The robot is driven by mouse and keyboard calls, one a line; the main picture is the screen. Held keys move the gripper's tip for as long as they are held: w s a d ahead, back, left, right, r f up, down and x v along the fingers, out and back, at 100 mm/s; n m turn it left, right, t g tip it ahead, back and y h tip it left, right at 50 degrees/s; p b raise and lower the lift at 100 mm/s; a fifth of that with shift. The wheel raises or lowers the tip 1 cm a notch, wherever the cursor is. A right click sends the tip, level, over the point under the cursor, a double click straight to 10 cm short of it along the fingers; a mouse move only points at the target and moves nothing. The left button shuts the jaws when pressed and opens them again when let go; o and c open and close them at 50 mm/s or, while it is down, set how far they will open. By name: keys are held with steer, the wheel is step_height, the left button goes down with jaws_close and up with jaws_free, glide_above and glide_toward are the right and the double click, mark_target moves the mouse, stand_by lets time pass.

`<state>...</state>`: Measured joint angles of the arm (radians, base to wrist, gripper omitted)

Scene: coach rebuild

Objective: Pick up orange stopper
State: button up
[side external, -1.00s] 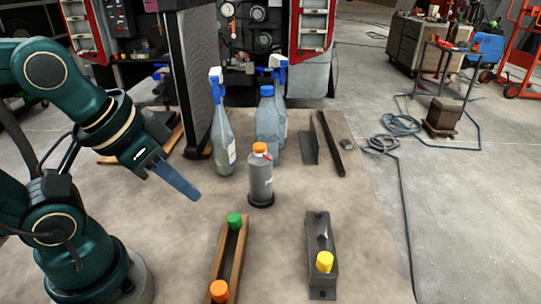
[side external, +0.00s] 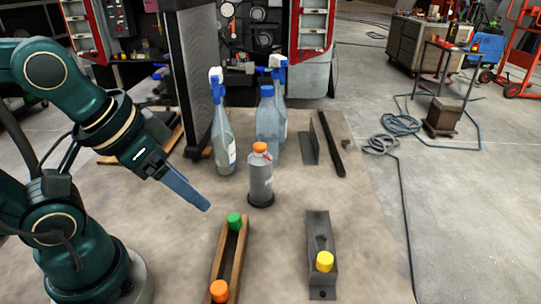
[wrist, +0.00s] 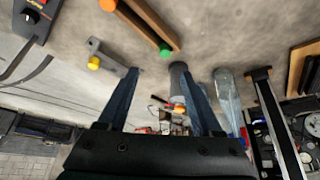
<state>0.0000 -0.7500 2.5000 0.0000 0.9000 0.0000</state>
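An orange stopper (side external: 219,291) sits at the near end of a wooden rack (side external: 236,250); it shows at the top edge of the wrist view (wrist: 107,5). A green stopper (side external: 234,220) sits at the rack's far end. Another orange piece (side external: 260,148) caps a grey bottle (side external: 261,180) standing behind the rack. My gripper (side external: 207,207) is in the air to the left of the grey bottle and the green stopper, tilted downward. In the wrist view its two fingers (wrist: 158,72) are spread apart, with no object visibly held between them.
A yellow stopper (side external: 324,261) sits on a dark metal bracket (side external: 320,233) to the right. Spray bottles (side external: 223,140) and a blue-capped bottle (side external: 268,120) stand behind the grey bottle. A dark bar (side external: 330,145) lies at the back right. The surface between rack and bracket is clear.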

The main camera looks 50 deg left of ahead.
steer(key=m+g, duration=0.1)
steer(key=g, duration=0.4)
glide_above(219, 287)
step_height(219, 287, down, 7)
steer(key=shift+w+a+r, duration=0.1)
steer(key=shift+w+r, duration=0.05)
steer(key=shift+s+f+g, duration=0.2)
steer(key=shift+g, duration=0.1)
steer(key=shift+f, duration=2.45)
jaws_close()
